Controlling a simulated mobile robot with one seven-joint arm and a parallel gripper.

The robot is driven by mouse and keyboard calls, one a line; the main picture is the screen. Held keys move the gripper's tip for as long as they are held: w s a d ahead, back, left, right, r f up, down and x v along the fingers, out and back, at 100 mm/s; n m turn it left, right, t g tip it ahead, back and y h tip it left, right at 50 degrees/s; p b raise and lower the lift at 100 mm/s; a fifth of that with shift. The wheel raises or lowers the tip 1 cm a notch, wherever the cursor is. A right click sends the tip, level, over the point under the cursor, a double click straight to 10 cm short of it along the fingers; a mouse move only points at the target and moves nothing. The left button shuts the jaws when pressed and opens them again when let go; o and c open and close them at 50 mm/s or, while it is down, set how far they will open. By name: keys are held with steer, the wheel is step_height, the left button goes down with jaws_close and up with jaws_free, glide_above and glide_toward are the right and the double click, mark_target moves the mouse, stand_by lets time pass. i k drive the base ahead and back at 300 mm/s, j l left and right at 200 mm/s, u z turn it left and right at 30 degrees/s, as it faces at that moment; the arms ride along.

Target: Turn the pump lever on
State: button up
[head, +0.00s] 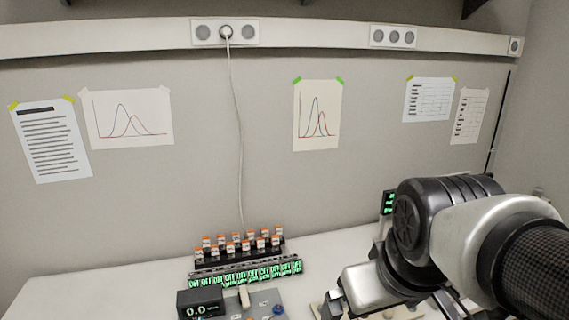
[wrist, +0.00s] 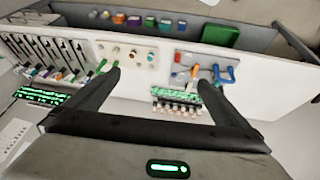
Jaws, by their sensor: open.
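A small grey control panel (head: 262,304) stands at the bottom edge of the head view, with an upright beige lever (head: 244,297) and a blue knob (head: 277,309). A panel (wrist: 184,62) in the wrist view carries an orange-tipped part (wrist: 195,73) and a blue handle (wrist: 231,75). I cannot tell which part is the pump lever or whether it is on. My gripper (wrist: 160,79) is open and empty, its fingers above the bench and apart from the panel. In the head view my gripper (head: 331,305) is right of the panel and partly cut off.
A black display reading 0.0 (head: 200,303) stands left of the panel. Behind are green displays (head: 245,275) and orange-capped vials (head: 242,241). A white cable hangs on the back wall. In the wrist view, sliders (wrist: 50,52) and a bin with a green block (wrist: 220,36) show.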

mark_target(247, 303)
steer(key=u, duration=0.75)
steer(key=k+j+z, duration=0.2)
steer(key=j, duration=0.2)
steer(key=i+j, duration=0.1)
steer(key=i, duration=0.3)
steer(key=i+j, duration=0.1)
steer(key=i, duration=0.35)
